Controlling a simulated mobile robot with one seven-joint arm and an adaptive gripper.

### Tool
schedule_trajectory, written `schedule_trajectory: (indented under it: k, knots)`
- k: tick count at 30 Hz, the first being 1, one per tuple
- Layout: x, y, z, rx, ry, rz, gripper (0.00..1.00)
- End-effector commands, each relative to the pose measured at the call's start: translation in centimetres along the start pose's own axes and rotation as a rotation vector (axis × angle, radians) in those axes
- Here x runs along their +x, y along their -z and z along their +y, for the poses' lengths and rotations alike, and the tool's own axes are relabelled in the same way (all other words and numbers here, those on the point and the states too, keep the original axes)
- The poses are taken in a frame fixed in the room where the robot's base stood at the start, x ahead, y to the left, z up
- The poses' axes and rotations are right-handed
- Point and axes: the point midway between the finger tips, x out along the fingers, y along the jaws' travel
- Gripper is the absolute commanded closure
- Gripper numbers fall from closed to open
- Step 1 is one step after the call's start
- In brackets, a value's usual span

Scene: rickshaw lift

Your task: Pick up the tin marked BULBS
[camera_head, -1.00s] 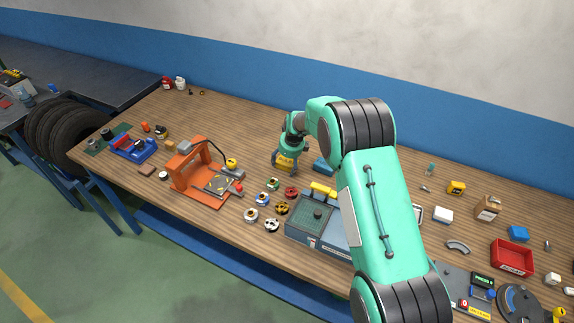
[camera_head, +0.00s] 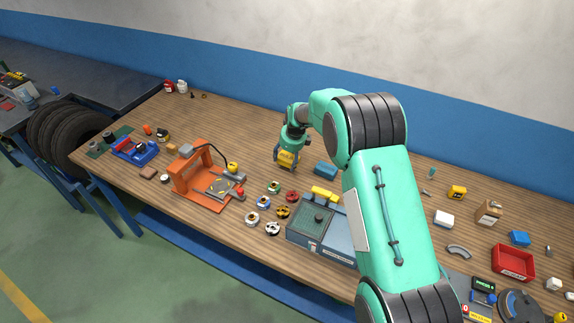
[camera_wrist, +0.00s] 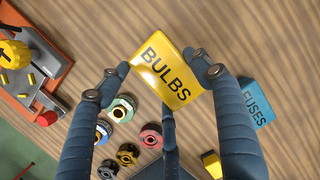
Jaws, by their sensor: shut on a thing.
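The yellow tin marked BULBS (camera_wrist: 166,74) is between the fingers of my gripper (camera_wrist: 152,82) in the wrist view, tilted in the picture with its label facing the camera. My gripper is shut on it, one finger on each side. In the head view the tin (camera_head: 286,158) shows under my gripper (camera_head: 286,150) and seems to be above the bench; the exact gap is hard to tell. A blue tin marked FUSES (camera_wrist: 257,101) is to the right, apart from the held tin; it also shows in the head view (camera_head: 325,169).
An orange press frame (camera_head: 194,180) stands to the left on the wooden bench. Several small coloured spools (camera_head: 273,207) lie in front of my gripper. A grey-blue case (camera_head: 318,235) with a yellow handle is nearer the front edge. The bench behind my gripper is clear.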

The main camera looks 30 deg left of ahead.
Motion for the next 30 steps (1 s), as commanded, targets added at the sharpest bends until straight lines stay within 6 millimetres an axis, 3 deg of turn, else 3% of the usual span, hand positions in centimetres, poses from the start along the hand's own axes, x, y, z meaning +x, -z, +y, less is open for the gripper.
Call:
schedule_trajectory:
  k: [3,9,30]
  knots:
    - [-2.1,-0.6,-0.4,0.000,0.003,-0.002,0.86]
    - [-4.0,-1.1,-0.6,0.000,0.002,-0.002,0.86]
    - [-4.5,-1.2,-0.7,0.000,0.001,-0.001,0.86]
